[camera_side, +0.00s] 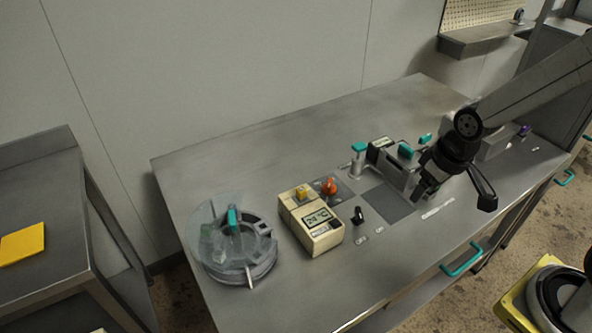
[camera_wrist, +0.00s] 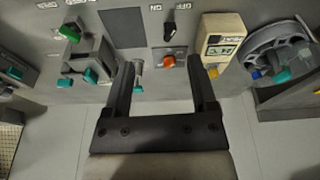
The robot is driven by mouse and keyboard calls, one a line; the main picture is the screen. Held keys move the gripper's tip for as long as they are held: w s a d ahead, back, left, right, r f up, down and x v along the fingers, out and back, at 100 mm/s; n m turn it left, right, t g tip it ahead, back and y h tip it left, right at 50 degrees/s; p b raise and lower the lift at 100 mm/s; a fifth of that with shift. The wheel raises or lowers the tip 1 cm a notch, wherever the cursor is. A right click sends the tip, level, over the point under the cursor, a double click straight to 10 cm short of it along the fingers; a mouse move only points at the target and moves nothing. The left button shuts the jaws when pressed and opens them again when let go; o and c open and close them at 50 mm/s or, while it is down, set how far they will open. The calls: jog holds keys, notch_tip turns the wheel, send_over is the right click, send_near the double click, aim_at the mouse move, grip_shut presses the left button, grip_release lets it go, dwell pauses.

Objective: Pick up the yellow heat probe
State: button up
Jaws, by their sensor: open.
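The yellow heat probe appears to be the small yellow piece (camera_side: 302,192) at the back end of a beige meter (camera_side: 311,222) with a digital display. It also shows in the wrist view (camera_wrist: 213,71), at the end of the meter, just right of my right finger. How it sits in the meter is too small to tell. My gripper (camera_wrist: 163,70) is open, with nothing between its two black fingers. In the side view my gripper is above the right part of the bench, well to the right of the meter and apart from it.
An orange knob (camera_side: 329,186) stands close beside the meter, with a black switch (camera_side: 359,215) in front. A round grey vessel with a clear lid (camera_side: 205,217) is left. A grey fixture with teal knobs (camera_side: 396,170) is near my gripper. The bench's front left (camera_side: 300,290) is clear.

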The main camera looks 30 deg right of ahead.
jog(key=w+a+f+n+g+y, duration=0.1)
jog(key=w+a+n, duration=0.1)
jog(key=w+n, duration=0.35)
jog(key=w+a+f+n+g+y, duration=0.1)
jog(key=w+a+n, duration=0.2)
jog(key=w, duration=0.5)
jog(key=n+y, duration=0.2)
jog(key=n, duration=0.7)
send_over(302, 189)
jog(key=d, duration=0.3)
notch_tip(302, 189, down, 4)
jog(key=shift+g, duration=0.3)
jog(key=shift+x, duration=4.05)
jog(key=shift+a, duration=0.1)
grip_shut()
